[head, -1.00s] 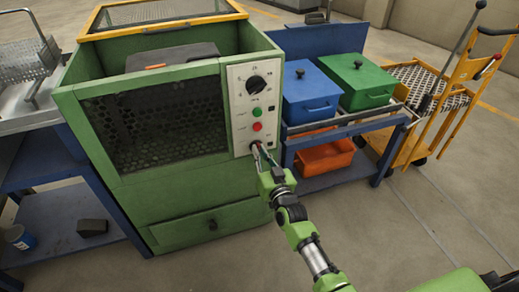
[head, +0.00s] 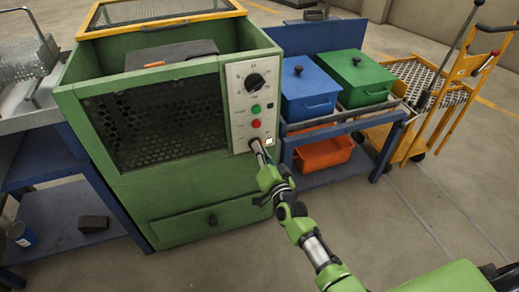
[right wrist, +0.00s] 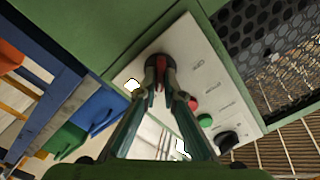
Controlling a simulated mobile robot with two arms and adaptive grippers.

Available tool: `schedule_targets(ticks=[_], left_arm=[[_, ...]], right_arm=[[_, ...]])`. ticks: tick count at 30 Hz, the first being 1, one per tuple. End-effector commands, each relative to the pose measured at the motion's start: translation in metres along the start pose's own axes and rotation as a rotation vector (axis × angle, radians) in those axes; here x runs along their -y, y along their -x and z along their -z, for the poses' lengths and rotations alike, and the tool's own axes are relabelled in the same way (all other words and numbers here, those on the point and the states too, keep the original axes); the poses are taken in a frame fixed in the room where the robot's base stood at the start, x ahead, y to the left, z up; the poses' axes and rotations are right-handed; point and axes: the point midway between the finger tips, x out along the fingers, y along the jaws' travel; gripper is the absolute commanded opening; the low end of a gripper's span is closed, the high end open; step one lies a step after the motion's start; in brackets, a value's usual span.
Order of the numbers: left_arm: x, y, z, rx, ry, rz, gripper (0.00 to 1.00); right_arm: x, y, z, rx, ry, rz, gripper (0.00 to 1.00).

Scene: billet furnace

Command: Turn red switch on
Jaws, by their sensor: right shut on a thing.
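The red switch (right wrist: 161,63) sits at the bottom end of the pale control panel (head: 237,88) on the green furnace (head: 75,115). In the right wrist view it shows between my right gripper's fingers. My right gripper (right wrist: 160,82) is shut on it, with the fingertips against its sides. In the head view the gripper (head: 261,149) covers the switch. A small square lamp (head: 269,141) beside the switch glows white; a bright spot also shows in the right wrist view (right wrist: 132,86). My left gripper is not in view.
Above the switch are a red button (head: 256,124), a green button (head: 255,109) and a black dial (head: 256,81). A blue bench (head: 372,133) with blue (head: 311,92) and green (head: 364,76) boxes stands close on the right. The floor in front is open.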

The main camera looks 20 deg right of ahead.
Motion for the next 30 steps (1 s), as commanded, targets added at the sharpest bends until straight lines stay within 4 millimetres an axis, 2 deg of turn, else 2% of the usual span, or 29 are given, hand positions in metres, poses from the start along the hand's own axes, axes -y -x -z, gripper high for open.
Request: schedule_targets(ticks=[14,15,16,26,30], left_arm=[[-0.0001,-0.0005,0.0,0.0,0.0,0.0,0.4],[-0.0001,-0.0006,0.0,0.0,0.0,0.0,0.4],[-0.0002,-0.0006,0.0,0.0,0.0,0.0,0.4],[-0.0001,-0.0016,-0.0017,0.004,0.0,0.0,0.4],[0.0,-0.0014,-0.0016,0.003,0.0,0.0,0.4]], right_arm=[[0.0008,-0.0008,0.0022,-0.004,-0.015,0.002,0.0],[0.0008,-0.0007,0.0022,-0.005,-0.015,0.002,0.18],[0.0008,-0.0007,0.0022,-0.005,-0.014,0.002,0.25],[0.0,0.0002,0.0007,-0.001,-0.013,0.0,0.25],[-0.0011,0.0082,-0.0007,0.0,-0.013,-0.001,0.25]])
